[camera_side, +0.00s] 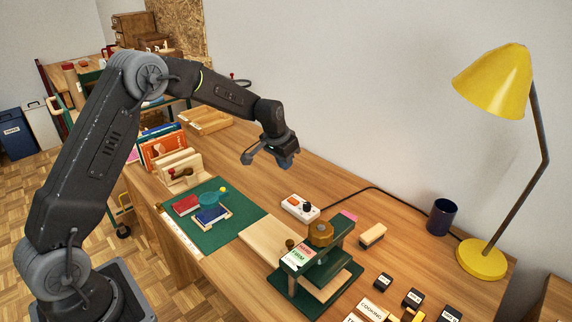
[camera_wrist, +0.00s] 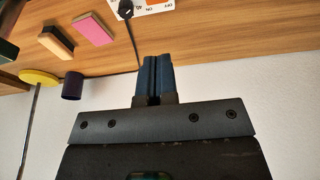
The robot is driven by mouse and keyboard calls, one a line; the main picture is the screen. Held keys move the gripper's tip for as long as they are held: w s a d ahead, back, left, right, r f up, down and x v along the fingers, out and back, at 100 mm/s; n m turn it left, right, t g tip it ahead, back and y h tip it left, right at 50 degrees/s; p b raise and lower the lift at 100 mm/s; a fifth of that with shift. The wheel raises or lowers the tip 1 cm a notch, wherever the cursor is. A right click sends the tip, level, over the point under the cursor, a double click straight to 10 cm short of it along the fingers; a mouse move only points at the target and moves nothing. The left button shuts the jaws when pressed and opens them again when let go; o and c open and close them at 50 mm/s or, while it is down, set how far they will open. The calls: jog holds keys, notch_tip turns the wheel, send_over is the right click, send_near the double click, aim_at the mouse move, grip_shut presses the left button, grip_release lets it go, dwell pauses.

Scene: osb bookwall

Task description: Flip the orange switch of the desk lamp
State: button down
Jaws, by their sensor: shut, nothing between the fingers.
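The desk lamp (camera_side: 492,82) is yellow, with a round yellow base (camera_side: 481,259), at the right of the desk in the side view. A white switch box (camera_side: 300,208) with an orange switch (camera_side: 293,201) and a black knob lies mid-desk, with a black cable running towards the lamp. My gripper (camera_side: 287,162) hangs above and behind the box, apart from it, shut and empty. In the wrist view my blue fingers (camera_wrist: 153,57) are together; the box (camera_wrist: 141,15) shows at the top edge, partly cut off, with the orange switch (camera_wrist: 156,3) and ON/OFF lettering.
A green stamp press (camera_side: 318,265) stands in front of the box. A wooden-backed eraser (camera_side: 372,236), a pink block (camera_wrist: 93,29) and a dark cup (camera_side: 441,217) are to its right. A green mat (camera_side: 212,218) with books lies to the left. The wall is close behind.

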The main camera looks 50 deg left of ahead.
aim_at(291, 198)
jog(key=x, duration=0.8)
jog(key=s+x, duration=0.1)
jog(key=x, duration=0.3)
jog(key=shift+w+a+f, duration=0.1)
jog(key=shift+a+f, duration=0.25)
jog(key=shift+f, duration=0.65)
